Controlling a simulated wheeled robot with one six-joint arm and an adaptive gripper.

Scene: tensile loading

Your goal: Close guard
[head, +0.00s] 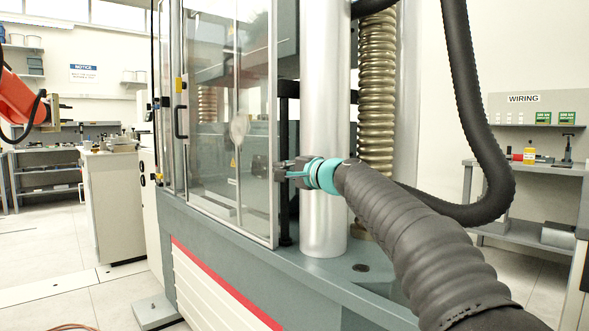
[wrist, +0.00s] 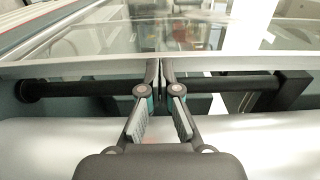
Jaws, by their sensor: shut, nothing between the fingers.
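The guard (head: 225,150) is a clear panel in a metal frame on the front of the testing machine in the head view. Its right edge stands beside the silver column, with a gap showing the dark post behind. My gripper (head: 279,172) is at that right edge, about mid-height, with its fingers shut and nothing between them. In the wrist view my gripper (wrist: 160,75) has its fingertips together at the guard's frame edge (wrist: 230,63). I cannot tell whether they touch it. A dark handle (head: 181,122) sits toward the guard's left side.
The silver column (head: 324,110) and a bellows-covered screw (head: 377,90) stand close to my arm. A thick black hose (head: 480,130) hangs at the right. A shelf bench (head: 530,170) is at the far right. The floor at the left (head: 45,260) is mostly clear.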

